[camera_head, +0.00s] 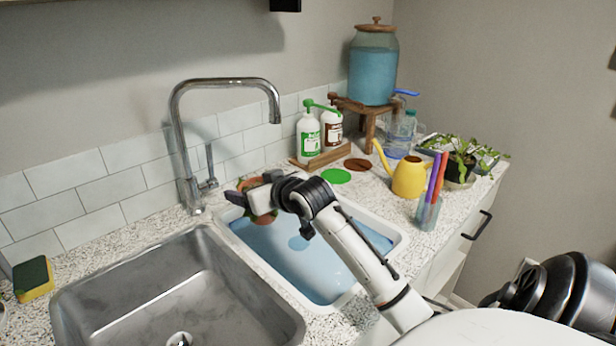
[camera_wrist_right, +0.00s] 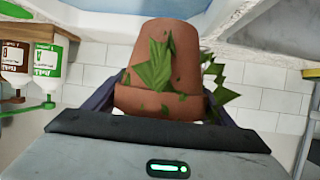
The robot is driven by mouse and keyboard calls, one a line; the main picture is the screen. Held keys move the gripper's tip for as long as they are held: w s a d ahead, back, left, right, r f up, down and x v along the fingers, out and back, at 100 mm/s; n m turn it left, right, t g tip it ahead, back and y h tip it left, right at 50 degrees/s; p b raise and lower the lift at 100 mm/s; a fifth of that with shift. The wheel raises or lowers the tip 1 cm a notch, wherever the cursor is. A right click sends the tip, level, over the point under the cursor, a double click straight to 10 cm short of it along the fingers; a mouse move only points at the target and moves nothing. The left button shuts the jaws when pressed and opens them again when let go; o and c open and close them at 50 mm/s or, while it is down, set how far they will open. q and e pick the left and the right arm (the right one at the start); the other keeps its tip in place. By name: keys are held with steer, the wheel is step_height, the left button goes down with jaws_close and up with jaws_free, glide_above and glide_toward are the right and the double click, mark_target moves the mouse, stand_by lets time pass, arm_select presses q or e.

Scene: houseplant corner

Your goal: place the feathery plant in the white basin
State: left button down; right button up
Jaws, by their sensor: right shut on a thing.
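The feathery plant, with jagged green leaves in a terracotta pot (camera_head: 262,216), is held over the far left end of the white basin (camera_head: 398,243). The basin is set in the counter and holds blue water. My right gripper (camera_head: 262,198) is shut on the pot, its wrist hiding much of it. In the right wrist view, which is upside down, the pot (camera_wrist_right: 158,62) sits between my fingers, and leaves hang over its rim. I cannot tell whether its base touches the water. My left gripper is not in view.
A steel sink (camera_head: 175,290) lies left of the basin, with a tall faucet (camera_head: 185,150) behind. Soap bottles (camera_head: 308,135), a yellow watering can (camera_head: 408,178), a cup of markers (camera_head: 428,212) and a planter of greenery (camera_head: 462,165) stand right of and behind the basin.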

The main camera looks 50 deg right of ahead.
steer(key=shift+s+d+f+b, duration=0.1)
steer(key=shift+d+f, duration=0.35)
steer(key=shift+f, duration=1.45)
steer(key=shift+w+d+f+b, duration=0.1)
steer(key=shift+d+f, duration=0.4)
steer(key=shift+f, duration=1.4)
steer(key=shift+s+d+f+b, duration=0.1)
steer(key=shift+d+f, duration=0.35)
steer(key=shift+f, duration=1.45)
steer(key=shift+f, duration=0.1)
steer(key=o, duration=1.4)
steer(key=shift+f, duration=0.15)
steer(key=shift+o, duration=0.2)
steer(key=v, duration=1.2)
steer(key=shift+a+p, duration=0.25)
steer(key=shift+p, duration=0.1)
